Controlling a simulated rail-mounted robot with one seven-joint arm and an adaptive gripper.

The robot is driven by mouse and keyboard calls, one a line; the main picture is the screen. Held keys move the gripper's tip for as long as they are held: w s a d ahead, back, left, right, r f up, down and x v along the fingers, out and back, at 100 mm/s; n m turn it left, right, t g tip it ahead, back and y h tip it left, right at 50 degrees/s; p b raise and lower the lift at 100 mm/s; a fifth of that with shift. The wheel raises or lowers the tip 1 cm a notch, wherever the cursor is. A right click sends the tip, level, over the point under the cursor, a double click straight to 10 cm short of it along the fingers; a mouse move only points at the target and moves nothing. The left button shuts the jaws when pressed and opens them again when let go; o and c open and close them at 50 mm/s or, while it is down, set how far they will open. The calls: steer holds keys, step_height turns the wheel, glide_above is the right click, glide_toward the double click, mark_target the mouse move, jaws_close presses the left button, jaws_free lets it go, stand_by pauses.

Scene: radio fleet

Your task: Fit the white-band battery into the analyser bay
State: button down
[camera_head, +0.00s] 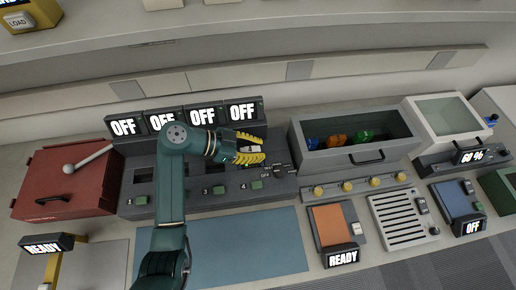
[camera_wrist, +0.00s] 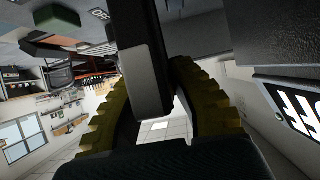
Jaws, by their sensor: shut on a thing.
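My gripper (camera_head: 256,147) has yellow ribbed fingers and is over the right end of the dark grey analyser (camera_head: 130,205). It is shut on a dark battery with a pale band (camera_head: 253,149). In the wrist view the battery (camera_wrist: 146,75) stands between the two yellow fingers (camera_wrist: 155,100) and runs out past the top of the picture. The analyser has four displays (camera_head: 203,116) reading OFF, with bays and green buttons in front of them. The battery is by the rightmost bay, which my gripper partly hides. I cannot tell whether the battery is inside the bay or above it.
A grey bin (camera_head: 300,160) with coloured batteries stands right of the analyser. A red box (camera_head: 40,190) with a lever is at the left. A blue mat (camera_head: 260,250) lies clear in front. An orange pad (camera_head: 330,228) with a READY display and a slatted tray (camera_head: 398,238) are front right.

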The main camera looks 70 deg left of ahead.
steer(key=shift+f+b, duration=1.15)
steer(key=shift+f, duration=0.2)
stand_by(0.4)
steer(key=c, duration=1)
jaws_free()
steer(key=shift+s, duration=0.1)
steer(key=v, duration=1.2)
